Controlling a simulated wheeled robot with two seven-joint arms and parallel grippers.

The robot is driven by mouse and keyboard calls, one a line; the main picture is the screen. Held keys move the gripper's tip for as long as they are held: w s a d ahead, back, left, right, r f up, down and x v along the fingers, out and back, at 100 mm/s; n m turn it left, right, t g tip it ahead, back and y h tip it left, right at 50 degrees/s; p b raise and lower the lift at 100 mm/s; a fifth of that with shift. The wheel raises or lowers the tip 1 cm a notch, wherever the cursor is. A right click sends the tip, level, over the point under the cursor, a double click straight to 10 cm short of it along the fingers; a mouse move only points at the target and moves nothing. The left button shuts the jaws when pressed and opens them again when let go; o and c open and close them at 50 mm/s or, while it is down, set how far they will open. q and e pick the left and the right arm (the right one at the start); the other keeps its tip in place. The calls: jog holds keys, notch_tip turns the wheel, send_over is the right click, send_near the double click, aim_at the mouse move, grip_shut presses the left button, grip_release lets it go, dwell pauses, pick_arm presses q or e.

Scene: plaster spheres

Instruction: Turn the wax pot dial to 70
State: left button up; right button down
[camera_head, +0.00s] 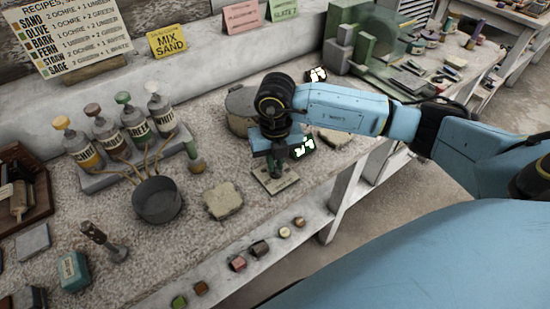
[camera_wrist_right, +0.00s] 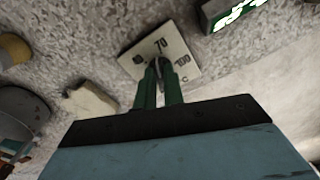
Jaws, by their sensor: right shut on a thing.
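The dial plate (camera_head: 287,184) is a pale square on the bench's front part. In the right wrist view the plate (camera_wrist_right: 186,50) shows the marks 70, 100 and C. My right gripper (camera_head: 277,170) points down at the plate. In the wrist view its green fingers (camera_wrist_right: 160,68) are close together on the dial knob, just below the 70 mark. The fingers hide most of the knob, so I cannot read its pointer. A grey round pot (camera_head: 238,106), probably the wax pot, stands behind the gripper, partly hidden by my arm. My left gripper is not in view.
A lit display (camera_head: 303,148) stands close to the right of the gripper. A dark pan (camera_head: 158,200) sits left, before several labelled bottles (camera_head: 135,122). A pale sponge-like block (camera_head: 223,201) lies between pan and plate. Small coloured blocks (camera_head: 260,248) lie along the front ledge.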

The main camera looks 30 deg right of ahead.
aim_at(276, 166)
jog(key=shift+r+m, duration=0.1)
jog(key=shift+m, duration=0.9)
jog(key=shift+m+p, duration=0.3)
jog(key=shift+p, duration=0.05)
jog(key=c, duration=1.5)
grip_release()
notch_tip(276, 166, up, 13)
jog(key=shift+r+p, duration=0.15)
jog(key=shift+p, duration=0.3)
